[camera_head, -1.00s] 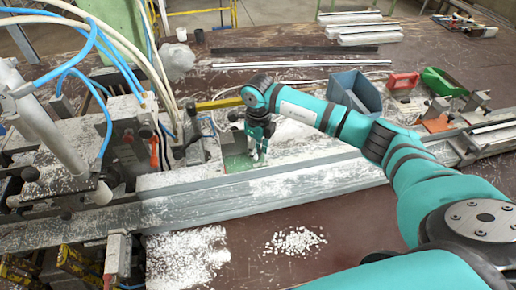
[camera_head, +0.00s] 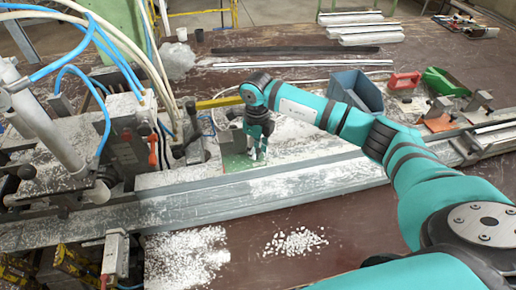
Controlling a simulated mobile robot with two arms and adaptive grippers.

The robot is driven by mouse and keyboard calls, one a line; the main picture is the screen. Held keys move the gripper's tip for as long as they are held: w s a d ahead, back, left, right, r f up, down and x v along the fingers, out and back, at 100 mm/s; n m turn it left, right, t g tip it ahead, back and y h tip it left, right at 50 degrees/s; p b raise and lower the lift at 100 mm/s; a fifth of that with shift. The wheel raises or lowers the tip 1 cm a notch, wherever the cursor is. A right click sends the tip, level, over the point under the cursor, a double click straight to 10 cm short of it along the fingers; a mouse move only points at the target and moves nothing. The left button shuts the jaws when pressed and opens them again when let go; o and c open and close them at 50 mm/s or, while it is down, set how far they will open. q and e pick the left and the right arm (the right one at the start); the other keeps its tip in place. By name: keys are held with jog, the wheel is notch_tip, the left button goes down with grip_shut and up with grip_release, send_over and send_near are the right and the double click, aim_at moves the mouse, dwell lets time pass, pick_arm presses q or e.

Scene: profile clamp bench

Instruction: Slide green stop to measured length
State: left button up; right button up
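The green stop (camera_head: 235,163) is a flat green plate beside the long grey profile rail (camera_head: 270,185), near the middle of the head view. My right gripper (camera_head: 258,155) points down at the right part of the green stop, with its fingertips at or just above the plate. I cannot tell whether the fingers touch it or are closed on it. A yellow bar (camera_head: 217,102), perhaps a measuring rule, lies behind the wrist. My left gripper is not in view.
A clamp machine with blue and white hoses (camera_head: 130,130) stands at the left. A blue-grey bin (camera_head: 357,90), a red-handled tool (camera_head: 403,81) and a green scoop-like part (camera_head: 445,81) lie at the back right. White chips (camera_head: 295,242) are scattered on the brown table in front.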

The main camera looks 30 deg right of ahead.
jog(key=shift+o, duration=1.4)
jog(key=shift+r, duration=0.1)
notch_tip(320, 180, up, 12)
